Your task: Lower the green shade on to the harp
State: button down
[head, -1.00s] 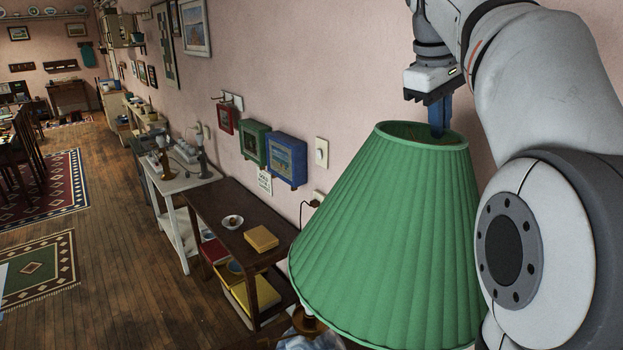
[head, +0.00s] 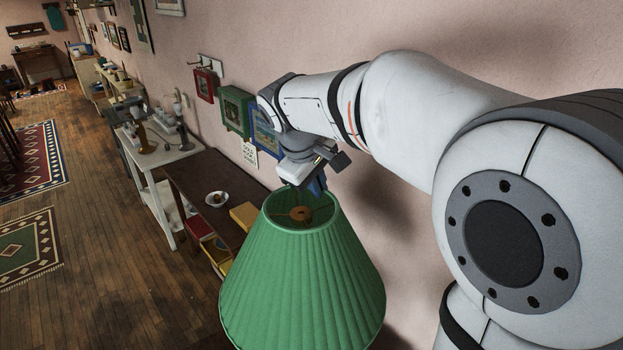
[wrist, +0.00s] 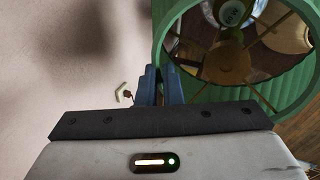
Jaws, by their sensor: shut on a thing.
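The green pleated shade (head: 302,285) hangs upright, or nearly so, in the head view, its open top facing up. My gripper (head: 318,186) is shut on its top rim, on the side nearest the wall. In the wrist view my blue fingers (wrist: 161,86) pinch the rim of the shade (wrist: 204,92), at its left side there. A copper-brown ring (head: 299,213) on thin spokes sits in the shade's top opening; the ring also shows in the wrist view (wrist: 227,63). The harp cannot be made out, and the shade hides what is below it in the head view.
The pink wall with green and blue boxes is close to my arm.

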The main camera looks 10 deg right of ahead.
jog(key=shift+s, duration=0.1)
jog(key=shift+s+f+b, duration=0.15)
jog(key=shift+f+b, duration=1.3)
jog(key=shift+f, duration=0.5)
jog(key=shift+f+b, duration=0.85)
jog(key=shift+b, duration=0.1)
jog(key=c, duration=1.5)
grip_release()
jog(key=shift+r, duration=0.1)
